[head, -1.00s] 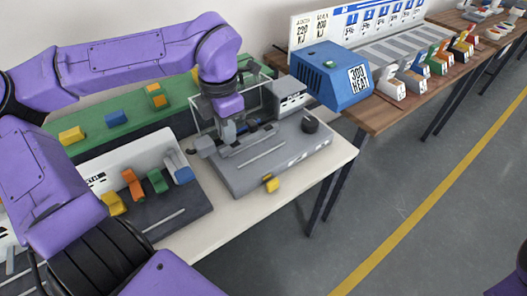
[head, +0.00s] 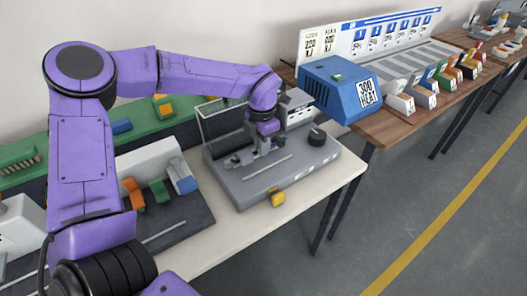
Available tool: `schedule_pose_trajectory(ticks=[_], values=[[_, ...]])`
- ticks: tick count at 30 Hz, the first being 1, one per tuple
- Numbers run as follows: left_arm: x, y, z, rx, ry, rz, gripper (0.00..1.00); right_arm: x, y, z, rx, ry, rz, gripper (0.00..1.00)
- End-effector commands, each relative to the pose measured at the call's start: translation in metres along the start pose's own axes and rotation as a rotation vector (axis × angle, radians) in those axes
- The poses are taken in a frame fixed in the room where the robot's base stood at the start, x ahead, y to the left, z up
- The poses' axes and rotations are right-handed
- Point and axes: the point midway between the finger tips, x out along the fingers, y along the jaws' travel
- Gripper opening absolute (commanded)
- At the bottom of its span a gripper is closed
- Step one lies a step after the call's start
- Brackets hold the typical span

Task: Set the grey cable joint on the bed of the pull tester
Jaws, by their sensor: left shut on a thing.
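The pull tester (head: 240,194) is a grey machine with a flat bed, a clear guard at the back left and a black knob at the right. My left gripper (head: 263,147) points down over the middle of its bed and is shut on a small grey piece, which I take for the grey cable joint. The gripper hides most of that piece, and its grey blends with the bed. I cannot tell whether it touches the bed. My right gripper is out of view.
A blue heater box (head: 340,90) stands close behind the tester on a wooden bench (head: 385,118). A yellow block (head: 278,198) is at the tester's front edge. Left of it, a dark tray (head: 190,222) has orange, green and blue-grey pieces. The table front (head: 245,236) is clear.

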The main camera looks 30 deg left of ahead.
Motion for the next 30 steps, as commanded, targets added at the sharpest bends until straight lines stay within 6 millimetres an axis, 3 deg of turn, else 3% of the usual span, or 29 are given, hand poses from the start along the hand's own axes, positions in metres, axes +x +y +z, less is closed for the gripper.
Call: schedule_pose_trajectory(ticks=[8,19,20,21,30], values=[[0.038,0.004,0.008,0.001,0.000,0.000,0.00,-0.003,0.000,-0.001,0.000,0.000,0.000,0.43],[0.045,0.004,0.008,0.001,-0.001,0.000,0.00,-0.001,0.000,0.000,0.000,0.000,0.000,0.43],[0.045,0.004,0.008,0.001,-0.001,0.000,0.15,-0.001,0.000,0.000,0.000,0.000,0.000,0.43],[0.044,0.004,0.008,0.001,-0.001,0.001,0.23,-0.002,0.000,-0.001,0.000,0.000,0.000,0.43],[0.041,0.004,0.008,0.001,-0.002,0.001,0.23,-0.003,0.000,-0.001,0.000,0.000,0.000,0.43]])
